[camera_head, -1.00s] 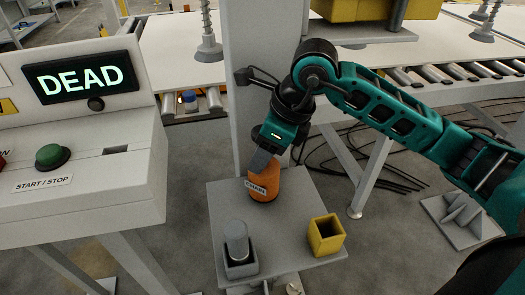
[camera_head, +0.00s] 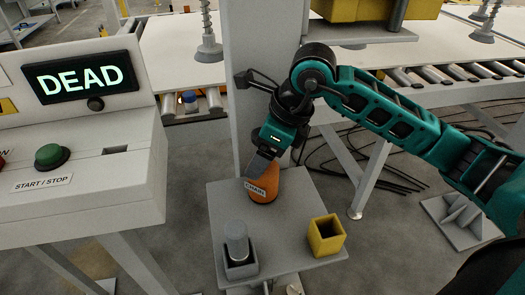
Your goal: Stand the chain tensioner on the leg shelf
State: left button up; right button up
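The chain tensioner (camera_head: 264,189) is an orange cylinder with a white "CHAIN" label. It is tilted at the back of the grey leg shelf (camera_head: 284,226), its lower end at or just above the surface; contact cannot be told. My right gripper (camera_head: 259,164) comes down from the upper right and is shut on its upper part. A finger hides part of the tensioner's top. My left gripper is not in view.
A grey holder (camera_head: 240,268) with a grey cylinder (camera_head: 236,238) stands at the shelf's front left. An empty-looking yellow square holder (camera_head: 326,236) stands front right. The leg post (camera_head: 262,60) rises behind. A console (camera_head: 85,150) reading "DEAD" is at left.

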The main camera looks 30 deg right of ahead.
jog(key=shift+r, duration=0.3)
jog(key=p+v, duration=0.1)
jog(key=v, duration=1)
jog(key=shift+d+r, duration=0.15)
jog(key=shift+r, duration=0.15)
jog(key=shift+s, duration=0.1)
